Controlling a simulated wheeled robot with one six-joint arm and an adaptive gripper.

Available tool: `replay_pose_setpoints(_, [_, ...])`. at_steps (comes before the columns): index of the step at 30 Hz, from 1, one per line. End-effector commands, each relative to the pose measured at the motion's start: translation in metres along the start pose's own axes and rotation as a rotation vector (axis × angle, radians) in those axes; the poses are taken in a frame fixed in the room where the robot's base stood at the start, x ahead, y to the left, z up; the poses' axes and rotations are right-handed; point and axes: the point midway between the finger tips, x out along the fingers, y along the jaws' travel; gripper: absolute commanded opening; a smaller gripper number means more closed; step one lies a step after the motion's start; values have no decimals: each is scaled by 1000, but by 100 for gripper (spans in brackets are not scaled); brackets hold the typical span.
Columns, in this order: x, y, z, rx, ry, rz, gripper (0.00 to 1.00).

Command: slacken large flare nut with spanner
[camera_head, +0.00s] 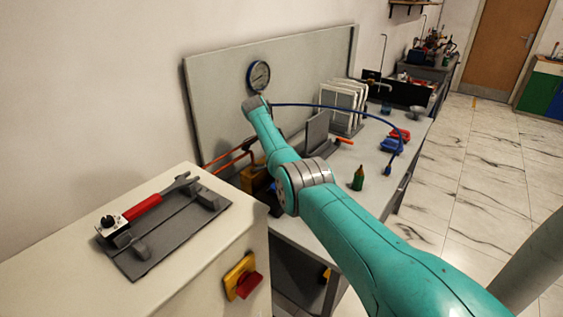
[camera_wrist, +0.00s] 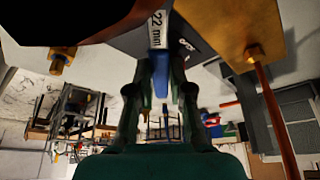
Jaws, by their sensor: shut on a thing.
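In the wrist view my gripper (camera_wrist: 160,85) is shut on a narrow blue and pale thing, apparently a spanner (camera_wrist: 161,72). A white label reading "22 mm" (camera_wrist: 157,30) shows just beyond the fingers. The held thing's far end is hidden. A brass nut (camera_wrist: 252,52) with a copper pipe sits on a brass block (camera_wrist: 222,28) to the right of the fingers. Another brass fitting (camera_wrist: 57,64) is at upper left. I cannot tell which is the large flare nut. In the head view my arm hides the gripper; the brass block (camera_head: 258,182) shows partly beside it.
A red-handled spanner (camera_head: 143,207) lies on a dark grey rack (camera_head: 168,238) on the white cabinet at left. A pressure gauge (camera_head: 258,76) is on the back panel.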

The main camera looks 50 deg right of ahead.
Motion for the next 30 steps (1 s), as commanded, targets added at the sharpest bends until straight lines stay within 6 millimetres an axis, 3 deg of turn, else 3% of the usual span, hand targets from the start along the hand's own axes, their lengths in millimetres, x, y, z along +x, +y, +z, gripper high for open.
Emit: replay_pose_setpoints(30, [0,-11,-1,-86,1,-38,0])
